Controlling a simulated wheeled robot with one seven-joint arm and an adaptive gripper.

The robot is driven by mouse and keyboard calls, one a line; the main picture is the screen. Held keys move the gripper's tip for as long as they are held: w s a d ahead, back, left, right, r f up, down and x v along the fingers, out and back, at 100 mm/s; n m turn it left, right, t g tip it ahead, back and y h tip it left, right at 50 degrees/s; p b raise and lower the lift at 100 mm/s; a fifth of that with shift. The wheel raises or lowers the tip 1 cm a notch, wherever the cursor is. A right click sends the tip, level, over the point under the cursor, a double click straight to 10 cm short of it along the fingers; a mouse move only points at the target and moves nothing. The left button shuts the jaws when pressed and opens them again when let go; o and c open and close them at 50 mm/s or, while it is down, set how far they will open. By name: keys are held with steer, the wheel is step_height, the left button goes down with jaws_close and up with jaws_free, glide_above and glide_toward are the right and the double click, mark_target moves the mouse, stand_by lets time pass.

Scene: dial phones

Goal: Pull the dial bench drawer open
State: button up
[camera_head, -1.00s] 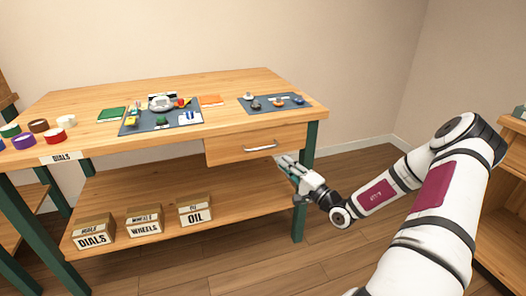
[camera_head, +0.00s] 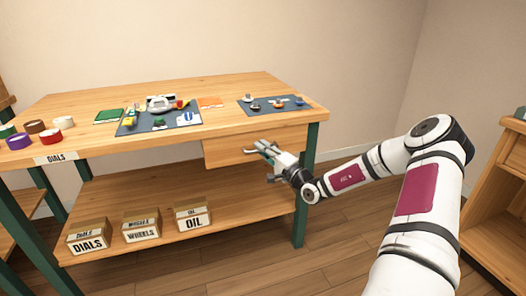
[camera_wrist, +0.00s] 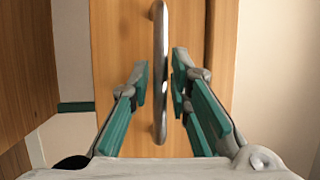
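The dial bench (camera_head: 100,190) has a wooden drawer (camera_head: 225,153) under the right part of its top, and the drawer looks closed. Its metal bar handle (camera_wrist: 160,70) runs top to bottom in the wrist view, between the two green-padded fingers of my gripper (camera_wrist: 160,88). The fingers are apart, with a gap on both sides of the handle, wider on the left. In the head view my gripper (camera_head: 260,148) is at the drawer front and hides most of the handle. Whether the fingertips reach past the bar is hard to tell.
On the bench top lie a dark mat (camera_head: 160,118) with a phone and parts, another mat (camera_head: 275,105) with small parts, and tape rolls (camera_head: 50,138). Boxes stand on the lower shelf, including an oil box (camera_head: 193,219).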

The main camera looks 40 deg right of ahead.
jaws_close()
steer(key=s+a+p, duration=0.3)
steer(key=s+p, duration=0.2)
steer(key=s, duration=0.7)
steer(key=s+a+p, duration=0.4)
steer(key=s+p, duration=0.1)
steer(key=s, duration=0.8)
steer(key=shift+p, duration=0.4)
steer(key=shift+a, duration=0.1)
jaws_free()
steer(key=shift+s, duration=0.1)
steer(key=v, duration=1.2)
